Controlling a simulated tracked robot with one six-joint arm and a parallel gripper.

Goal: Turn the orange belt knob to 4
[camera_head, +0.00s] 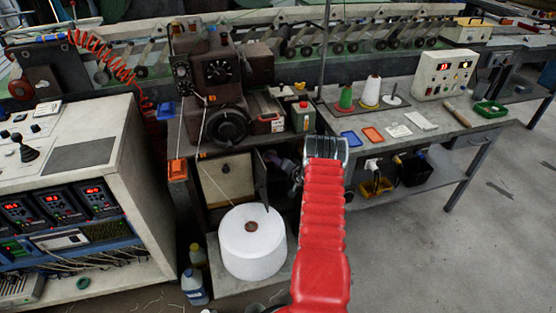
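I cannot surely pick out an orange belt knob in the head view. A black dial with pale marks (217,70) is on the brown sewing machine (222,95). A white control box (445,74) with red displays and small controls stands on the right bench; its details are too small to read. My gripper (326,146) is at the far end of my red-sleeved arm, in front of the right bench's left end. Its fingers are not clear, and nothing held shows.
A large white thread spool (252,243) stands below the machine. A control cabinet (105,135) is at left. The right floor is open.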

